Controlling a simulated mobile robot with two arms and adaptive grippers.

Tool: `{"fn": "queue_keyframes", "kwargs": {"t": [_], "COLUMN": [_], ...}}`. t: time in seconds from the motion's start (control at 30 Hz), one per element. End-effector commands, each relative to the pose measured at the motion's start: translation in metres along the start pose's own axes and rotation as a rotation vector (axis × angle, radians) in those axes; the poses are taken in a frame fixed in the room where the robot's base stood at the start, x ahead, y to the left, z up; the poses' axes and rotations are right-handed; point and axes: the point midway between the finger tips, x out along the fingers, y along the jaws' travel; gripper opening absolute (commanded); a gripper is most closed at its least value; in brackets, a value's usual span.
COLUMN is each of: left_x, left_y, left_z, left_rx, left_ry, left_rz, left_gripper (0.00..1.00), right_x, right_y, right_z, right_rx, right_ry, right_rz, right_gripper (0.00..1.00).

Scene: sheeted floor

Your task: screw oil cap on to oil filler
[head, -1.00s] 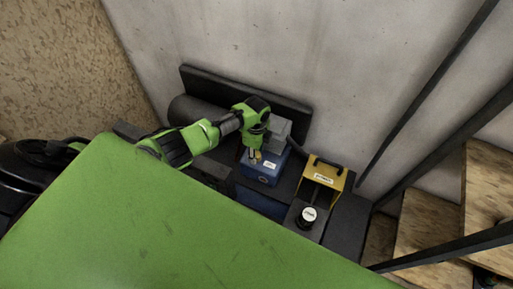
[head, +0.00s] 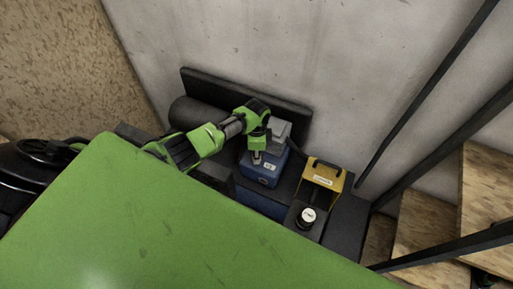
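My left gripper (head: 256,157) reaches down over the top of a blue machine housing (head: 262,173) with a small white label. Its fingertips are at the housing's top, left of a grey block (head: 280,131). The fingers are too small and dark to tell whether they are open or shut. The oil cap and the oil filler cannot be made out clearly; the gripper covers the spot at its tips.
A yellow box with a black handle (head: 323,174) stands right of the blue housing. A black cylinder with a white top (head: 308,215) stands in front of it. A dark panel and a grey wall (head: 270,45) are behind. Wooden stairs (head: 430,220) with dark rails are at the right.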

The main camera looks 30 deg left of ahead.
Motion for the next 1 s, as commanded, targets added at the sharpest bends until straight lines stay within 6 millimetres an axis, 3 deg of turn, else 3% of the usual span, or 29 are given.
{"fn": "queue_keyframes", "kwargs": {"t": [0.17,0.77,0.8,0.87,1.0], "left_x": [0.001,0.002,0.001,-0.001,-0.001], "left_y": [-0.002,-0.001,-0.001,0.000,0.000], "left_z": [0.001,0.001,0.000,0.000,0.000], "left_rx": [0.128,1.013,1.051,1.041,1.038], "left_ry": [0.001,0.006,0.007,0.008,0.008], "left_rz": [-0.004,-0.008,-0.008,-0.007,-0.007], "left_gripper": [0.00,0.00,0.26,0.41,0.43], "right_x": [0.004,0.033,0.033,0.030,0.030], "right_y": [0.000,-0.001,-0.001,-0.001,-0.001], "right_z": [0.000,0.003,0.003,0.003,0.003], "right_rx": [0.000,0.000,0.000,0.000,0.000], "right_ry": [0.000,0.000,0.000,0.000,0.000], "right_rz": [0.000,0.000,0.000,0.000,0.000], "right_gripper": [0.40,0.40,0.40,0.40,0.40]}}
